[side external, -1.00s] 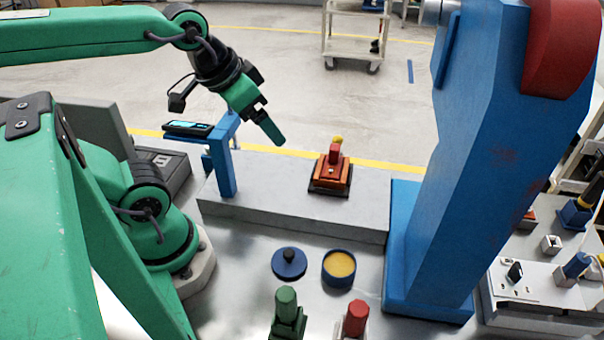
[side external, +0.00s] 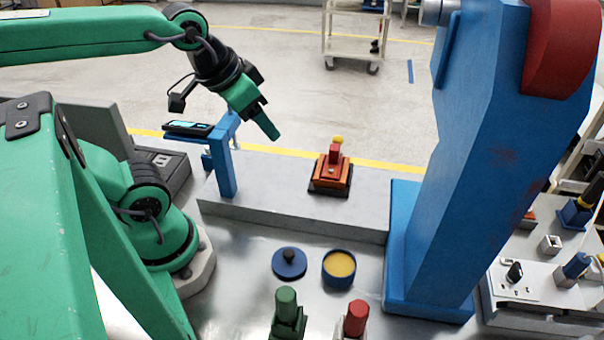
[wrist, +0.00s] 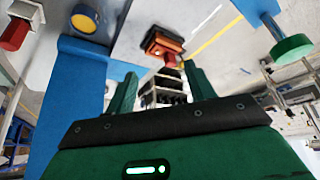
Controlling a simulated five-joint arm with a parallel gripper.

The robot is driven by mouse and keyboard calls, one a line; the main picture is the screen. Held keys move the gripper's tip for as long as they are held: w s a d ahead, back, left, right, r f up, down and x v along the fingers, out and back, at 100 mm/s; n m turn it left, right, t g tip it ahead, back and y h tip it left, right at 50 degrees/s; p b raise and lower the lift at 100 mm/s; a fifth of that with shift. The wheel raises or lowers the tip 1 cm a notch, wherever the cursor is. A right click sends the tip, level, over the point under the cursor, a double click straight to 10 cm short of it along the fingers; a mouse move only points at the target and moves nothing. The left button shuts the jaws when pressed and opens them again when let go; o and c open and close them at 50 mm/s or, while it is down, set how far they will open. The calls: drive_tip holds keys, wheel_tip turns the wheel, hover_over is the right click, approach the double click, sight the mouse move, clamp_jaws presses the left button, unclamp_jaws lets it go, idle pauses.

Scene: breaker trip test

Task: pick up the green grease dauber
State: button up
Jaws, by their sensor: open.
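The green grease dauber (side external: 287,300) stands upright in a dark green holder at the front edge of the side view, and its lower end is cut off by the frame. My gripper (side external: 266,122) is well above and behind it, over the grey ledge, tilted down to the right. In the wrist view my gripper (wrist: 160,88) has its two green fingers spread apart with nothing between them. I cannot make out the dauber for certain in the wrist view.
A red dauber (side external: 355,317) stands right of the green one. Behind them are a blue lid (side external: 289,263) and a pot of yellow grease (side external: 339,267). An orange breaker (side external: 331,172) sits on the ledge. A tall blue machine (side external: 470,180) blocks the right; a blue post (side external: 225,172) stands left.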

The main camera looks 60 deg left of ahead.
drive_tip(key=n+g, duration=0.5)
drive_tip(key=n, duration=0.4)
hover_over(285, 293)
drive_tip(key=w, duration=0.1)
drive_tip(key=f, duration=0.8)
drive_tip(key=shift+w+a+f, duration=0.1)
drive_tip(key=shift+a+f, duration=0.2)
drive_tip(key=shift+f, duration=0.05)
drive_tip(key=shift+s+d+f+g, duration=0.15)
drive_tip(key=shift+s+d+g, duration=0.15)
drive_tip(key=shift+s, duration=0.1)
drive_tip(key=shift+f, duration=1.35)
drive_tip(key=shift+f, duration=0.1)
drive_tip(key=shift+s+f, duration=0.2)
drive_tip(key=shift+f, duration=2.25)
